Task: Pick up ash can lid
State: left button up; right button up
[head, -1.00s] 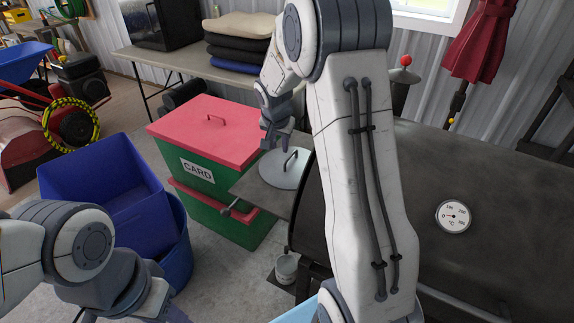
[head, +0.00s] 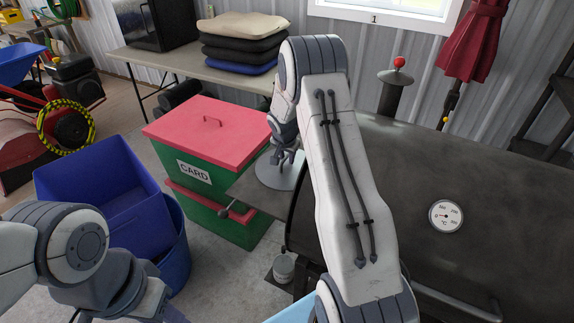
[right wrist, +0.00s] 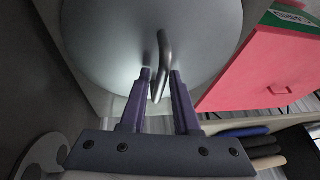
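The ash can lid (head: 268,176) is a round grey metal disc with a raised bar handle. It lies on a grey side shelf at the left end of the dark barrel grill. My right gripper (head: 286,161) is over the lid and hides part of it. In the right wrist view the lid (right wrist: 105,45) fills the top, and the fingertips of my right gripper (right wrist: 161,74) stand apart with the curved handle (right wrist: 164,52) between them. A gap shows on both sides of the handle. My left arm shows at the lower left of the head view, but its fingers do not.
A green bin with a red lid (head: 215,130) marked CARD stands left of the shelf. Blue bins (head: 100,180) stand farther left. The grill (head: 450,170) fills the right. A table with folded cloths (head: 240,45) is behind. A small bucket (head: 284,268) is on the floor.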

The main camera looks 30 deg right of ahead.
grip_shut()
dwell(1.4)
